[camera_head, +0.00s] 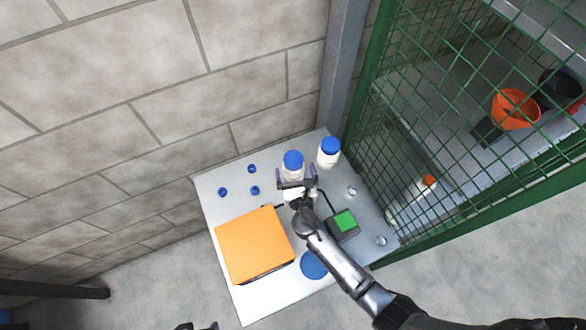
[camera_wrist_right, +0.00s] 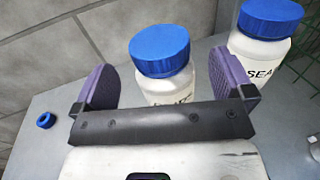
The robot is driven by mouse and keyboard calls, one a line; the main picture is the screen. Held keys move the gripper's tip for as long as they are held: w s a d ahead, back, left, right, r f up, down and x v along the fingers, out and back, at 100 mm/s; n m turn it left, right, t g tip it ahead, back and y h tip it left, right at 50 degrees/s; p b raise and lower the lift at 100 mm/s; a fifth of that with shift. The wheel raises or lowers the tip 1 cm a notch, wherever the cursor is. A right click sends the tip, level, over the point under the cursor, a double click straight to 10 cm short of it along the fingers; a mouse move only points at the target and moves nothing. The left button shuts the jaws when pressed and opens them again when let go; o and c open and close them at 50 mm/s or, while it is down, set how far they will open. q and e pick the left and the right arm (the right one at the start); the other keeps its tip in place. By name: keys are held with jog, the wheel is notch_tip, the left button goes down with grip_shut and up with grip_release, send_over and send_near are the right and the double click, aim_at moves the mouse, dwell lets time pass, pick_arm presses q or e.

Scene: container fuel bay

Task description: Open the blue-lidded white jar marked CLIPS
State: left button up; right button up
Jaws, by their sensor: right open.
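A white jar with a blue lid (camera_head: 293,160) stands upright at the back of the grey table. In the right wrist view this jar (camera_wrist_right: 160,60) stands just beyond and between the purple fingers; its label is mostly hidden by the gripper body, so I cannot read CLIPS. A second blue-lidded white jar (camera_head: 328,152) stands to its right; in the wrist view its label (camera_wrist_right: 260,72) begins "SEA". My right gripper (camera_head: 297,179) is open, with its fingers to either side of the first jar; contact is not clear.
The table (camera_head: 225,192) also bears an orange box (camera_head: 253,245), a green-topped dark block (camera_head: 344,221), a blue disc (camera_head: 314,265) and several small blue rings (camera_head: 255,190). A block wall stands behind. A green mesh cage (camera_head: 440,110) closes off the right side.

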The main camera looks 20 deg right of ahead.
jog(key=shift+x, duration=1.6)
jog(key=shift+f, duration=0.1)
jog(key=shift+c, duration=0.2)
jog(key=c, duration=1.3)
